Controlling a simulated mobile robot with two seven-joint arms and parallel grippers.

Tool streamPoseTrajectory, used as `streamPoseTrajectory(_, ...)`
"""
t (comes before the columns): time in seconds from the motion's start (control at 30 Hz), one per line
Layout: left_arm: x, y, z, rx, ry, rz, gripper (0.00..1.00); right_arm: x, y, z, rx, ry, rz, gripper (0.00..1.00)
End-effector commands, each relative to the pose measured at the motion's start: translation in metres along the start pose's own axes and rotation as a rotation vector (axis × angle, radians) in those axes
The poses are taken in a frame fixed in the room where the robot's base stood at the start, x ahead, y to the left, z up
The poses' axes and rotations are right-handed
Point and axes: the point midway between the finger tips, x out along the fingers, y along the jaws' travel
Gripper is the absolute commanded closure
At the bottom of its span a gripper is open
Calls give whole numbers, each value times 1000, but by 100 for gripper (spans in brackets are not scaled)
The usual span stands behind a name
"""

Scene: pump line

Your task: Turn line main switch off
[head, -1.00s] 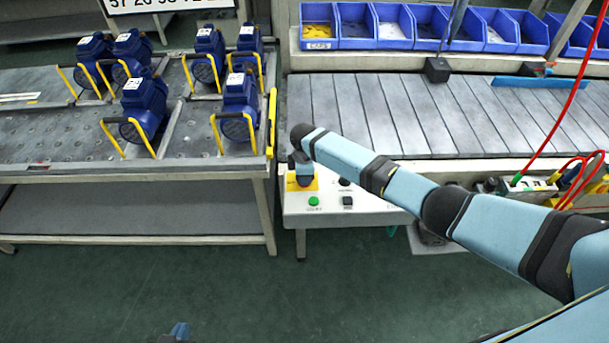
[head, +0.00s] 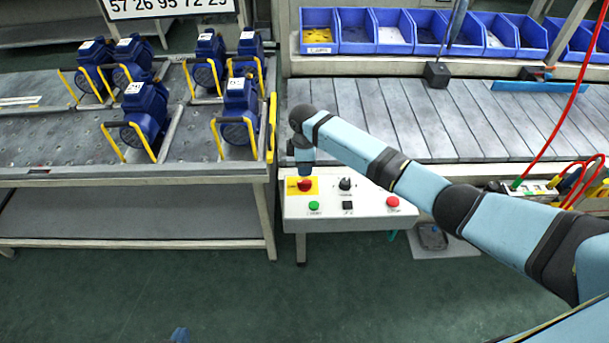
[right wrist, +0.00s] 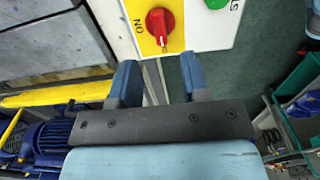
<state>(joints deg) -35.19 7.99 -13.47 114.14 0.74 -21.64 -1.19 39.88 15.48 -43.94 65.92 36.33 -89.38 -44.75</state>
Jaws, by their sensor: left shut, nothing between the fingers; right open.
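The line main switch is a red rotary knob (head: 305,184) on a yellow plate, at the left of the white control box. In the right wrist view the knob (right wrist: 159,24) has its ridge running up and down the picture, with "ON" lettering at its left. My right gripper (head: 303,163) hangs just above the switch in the head view. In the right wrist view its two blue fingers (right wrist: 158,66) are apart and empty, and the knob lies beyond their tips. Only a small blue bit of my left gripper (head: 180,334) shows at the bottom edge; it is shut.
The control box (head: 370,211) also carries a green button (head: 314,205), a black selector (head: 345,184), a black rocker (head: 347,205) and a red button (head: 393,201). A pump table (head: 60,174) stands close at left, a conveyor (head: 400,120) behind. The floor in front is clear.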

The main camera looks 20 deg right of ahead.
Motion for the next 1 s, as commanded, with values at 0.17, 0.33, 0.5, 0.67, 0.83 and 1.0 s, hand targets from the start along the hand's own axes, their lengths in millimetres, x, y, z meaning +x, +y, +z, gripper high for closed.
streamPoseTrajectory(0.17,1,0,2,0,0,0,100,-36,0,0,-2,1,2,57)
streamPoseTrajectory(0.33,2,0,2,0,0,0,100,-57,0,0,0,0,1,57)
streamPoseTrajectory(0.5,2,0,2,0,1,0,100,-64,0,0,-1,0,0,57)
streamPoseTrajectory(0.67,2,0,2,0,2,0,100,-64,0,0,0,0,-1,57)
streamPoseTrajectory(0.83,1,0,1,0,3,0,100,-63,0,0,0,0,-1,57)
streamPoseTrajectory(1.0,1,0,1,0,3,0,100,-58,-5,-1,5,10,2,57)
